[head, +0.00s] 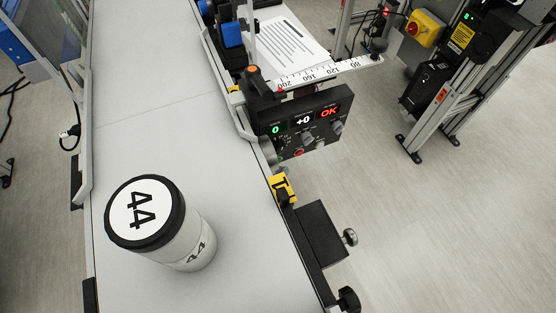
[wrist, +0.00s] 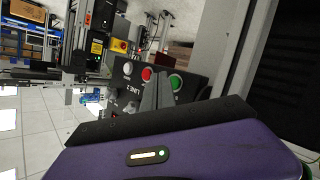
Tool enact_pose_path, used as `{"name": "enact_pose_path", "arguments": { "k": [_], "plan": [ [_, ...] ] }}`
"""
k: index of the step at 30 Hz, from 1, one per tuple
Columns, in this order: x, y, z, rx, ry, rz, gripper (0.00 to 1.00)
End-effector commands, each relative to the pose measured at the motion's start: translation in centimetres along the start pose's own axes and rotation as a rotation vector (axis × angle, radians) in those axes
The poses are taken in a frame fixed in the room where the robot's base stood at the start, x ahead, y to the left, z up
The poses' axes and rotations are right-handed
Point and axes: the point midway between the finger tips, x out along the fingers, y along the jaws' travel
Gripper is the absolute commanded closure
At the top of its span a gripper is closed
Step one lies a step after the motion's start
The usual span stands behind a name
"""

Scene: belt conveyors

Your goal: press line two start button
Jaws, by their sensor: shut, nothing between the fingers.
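In the wrist view a dark control box (wrist: 190,87) carries a white button (wrist: 127,68), a red button (wrist: 147,74) and a green button (wrist: 175,82) in a row.
In the head view a white canister marked 44 (head: 146,213) stands on the grey conveyor belt (head: 150,80). A display panel reading OK (head: 303,122) is fixed at the belt's right edge. A yellow switch box with a red knob (head: 426,29) stands behind. Floor on the right is clear.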

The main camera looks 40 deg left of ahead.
Motion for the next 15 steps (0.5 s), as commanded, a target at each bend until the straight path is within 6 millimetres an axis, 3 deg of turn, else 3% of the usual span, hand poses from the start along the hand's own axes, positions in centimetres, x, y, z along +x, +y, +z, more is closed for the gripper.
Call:
{"name": "enact_pose_path", "arguments": {
  "k": [15],
  "plan": [
    [0.64, -0.41, -0.41, 0.000, 0.000, 0.001, 1.00]
  ]
}}
